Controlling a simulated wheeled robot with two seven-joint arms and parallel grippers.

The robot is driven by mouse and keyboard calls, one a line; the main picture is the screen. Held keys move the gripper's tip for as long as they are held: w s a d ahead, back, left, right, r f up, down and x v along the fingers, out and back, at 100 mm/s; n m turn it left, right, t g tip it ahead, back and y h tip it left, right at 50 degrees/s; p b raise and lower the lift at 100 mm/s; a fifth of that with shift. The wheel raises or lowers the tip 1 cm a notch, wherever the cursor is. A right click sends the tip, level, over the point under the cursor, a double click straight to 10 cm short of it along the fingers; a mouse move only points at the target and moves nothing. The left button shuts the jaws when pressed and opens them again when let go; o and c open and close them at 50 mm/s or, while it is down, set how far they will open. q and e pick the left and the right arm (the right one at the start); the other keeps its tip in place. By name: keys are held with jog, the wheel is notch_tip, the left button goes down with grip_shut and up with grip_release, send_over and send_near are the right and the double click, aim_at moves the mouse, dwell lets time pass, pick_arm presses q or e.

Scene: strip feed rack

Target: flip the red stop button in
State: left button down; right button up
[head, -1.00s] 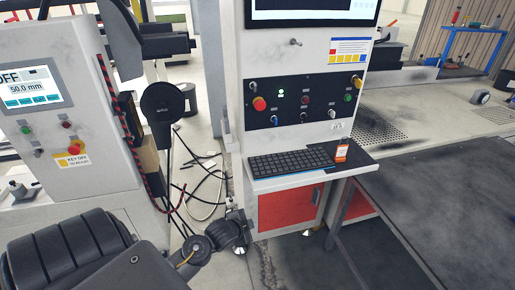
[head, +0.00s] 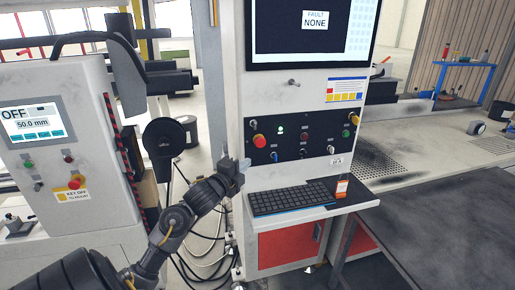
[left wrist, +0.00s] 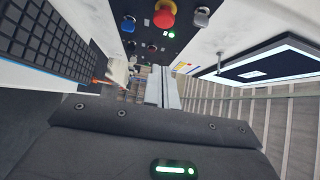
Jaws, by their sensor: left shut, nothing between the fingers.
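A red stop button (head: 259,140) on a yellow base sits at the left of the dark control panel (head: 290,146) on the white console. It also shows at the top of the left wrist view (left wrist: 165,15). My left gripper (head: 241,166) is shut and empty, below and left of the button in the head view, apart from it in the picture. In the left wrist view its closed grey fingers (left wrist: 162,90) appear below the button. My right gripper is in no view.
A keyboard (head: 290,198) and a small orange-and-white box (head: 341,188) lie on the console shelf under the panel. Other knobs, lamps and a key switch (head: 253,125) surround the button. Another red button (head: 74,184) is on the left machine.

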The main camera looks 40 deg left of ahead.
pick_arm(q)
jog(key=p, duration=0.3)
send_near(263, 143)
jog(key=w+d, duration=0.2)
jog(key=w, duration=0.2)
jog(key=w+a, duration=0.1)
jog(key=a+p, duration=0.1)
jog(key=shift+w+a, duration=0.4)
